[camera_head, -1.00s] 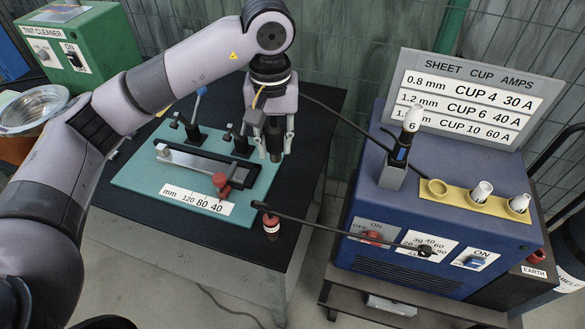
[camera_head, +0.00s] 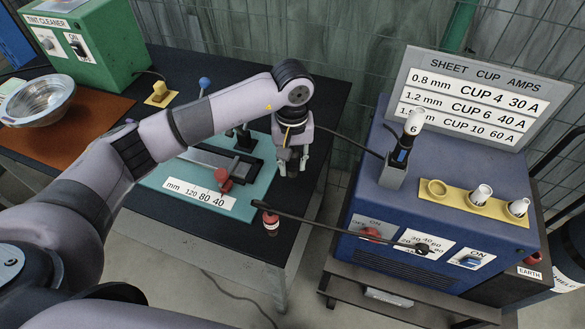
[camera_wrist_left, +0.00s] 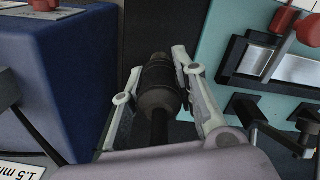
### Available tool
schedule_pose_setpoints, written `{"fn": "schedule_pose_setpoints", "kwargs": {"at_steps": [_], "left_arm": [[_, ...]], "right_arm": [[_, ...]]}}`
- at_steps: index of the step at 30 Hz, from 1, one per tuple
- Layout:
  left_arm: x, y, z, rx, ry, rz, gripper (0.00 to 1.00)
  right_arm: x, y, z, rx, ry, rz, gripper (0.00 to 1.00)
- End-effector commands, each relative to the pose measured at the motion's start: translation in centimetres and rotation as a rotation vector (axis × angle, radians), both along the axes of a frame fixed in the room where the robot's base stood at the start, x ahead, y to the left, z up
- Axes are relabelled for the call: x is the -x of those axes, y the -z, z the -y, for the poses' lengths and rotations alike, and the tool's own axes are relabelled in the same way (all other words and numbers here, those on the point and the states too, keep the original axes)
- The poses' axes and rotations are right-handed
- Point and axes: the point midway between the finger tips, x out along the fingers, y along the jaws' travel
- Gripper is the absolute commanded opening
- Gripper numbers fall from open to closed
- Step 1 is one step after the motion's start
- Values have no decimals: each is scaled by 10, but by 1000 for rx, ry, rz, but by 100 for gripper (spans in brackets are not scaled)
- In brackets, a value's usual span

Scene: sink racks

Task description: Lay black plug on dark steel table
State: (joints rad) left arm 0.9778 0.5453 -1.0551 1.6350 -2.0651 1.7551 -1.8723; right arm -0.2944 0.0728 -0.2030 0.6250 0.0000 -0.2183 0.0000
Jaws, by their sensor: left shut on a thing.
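My left gripper (camera_head: 291,168) hangs over the right part of the dark steel table (camera_head: 322,105), beside the teal plate's right edge. In the left wrist view, its fingers (camera_wrist_left: 168,75) are shut around the black plug (camera_wrist_left: 158,88), a dark ribbed cylinder with a black cable running back toward the wrist. In the head view the plug is mostly hidden between the fingers. I cannot tell whether it touches the table. My right gripper is not in view.
The teal plate (camera_head: 245,205) carries a clamp with a red knob (camera_head: 222,176). The blue power unit (camera_head: 440,170) stands to the right, across a gap. A black cable with a red end (camera_head: 270,222) crosses the table's front edge. The black strip behind the gripper is clear.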

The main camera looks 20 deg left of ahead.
Motion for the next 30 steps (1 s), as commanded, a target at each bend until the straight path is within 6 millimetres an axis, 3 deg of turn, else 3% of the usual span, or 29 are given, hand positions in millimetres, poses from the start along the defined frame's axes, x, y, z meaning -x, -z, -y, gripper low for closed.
{"fn": "schedule_pose_setpoints", "kwargs": {"at_steps": [5, 12, 24, 25, 30], "left_arm": [[1, 12, 0, 0, 1, -2, 0], [1, 44, 1, 0, 2, -1, 0], [0, 50, 0, 0, 2, 2, 0], [0, 49, 0, 1, 2, 1, 28], [0, 49, 0, 0, 1, 0, 39]], "right_arm": [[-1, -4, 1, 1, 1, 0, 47], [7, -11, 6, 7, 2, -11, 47], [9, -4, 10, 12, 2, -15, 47], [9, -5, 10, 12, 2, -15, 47], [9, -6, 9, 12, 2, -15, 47]]}}
